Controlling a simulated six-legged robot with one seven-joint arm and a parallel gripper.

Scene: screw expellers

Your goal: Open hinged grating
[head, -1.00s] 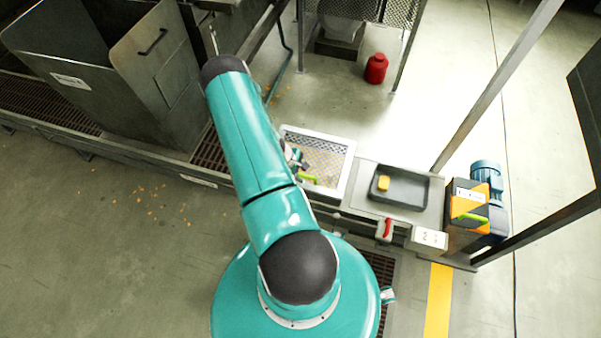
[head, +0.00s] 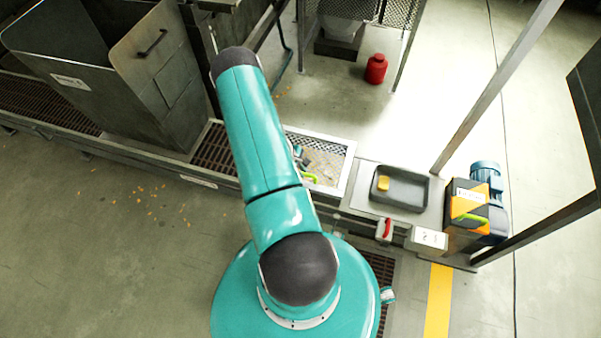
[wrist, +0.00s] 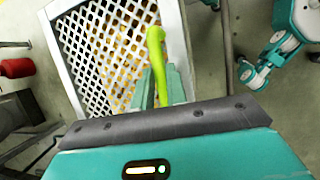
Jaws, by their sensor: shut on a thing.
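The grating (head: 338,148) is a white-framed mesh panel between the floor trough and the tray table in the head view. It fills the upper left of the wrist view (wrist: 95,45), with orange bits showing through the mesh. Its lime-green handle (wrist: 155,42) stands at the frame's edge; its tip shows in the head view (head: 310,177). My gripper (wrist: 160,85) is shut on the handle, with its teal fingers on both sides. In the head view my arm hides most of the gripper and the grating's left part. I cannot tell how far the grating is tilted.
A grey tray (head: 410,204) with a yellow block (head: 383,183) is right of the grating. A red-handled switch (head: 384,229) and a motor (head: 487,180) stand nearby. A large metal hopper (head: 120,75) is at left. A red bottle (head: 376,68) stands on open floor behind.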

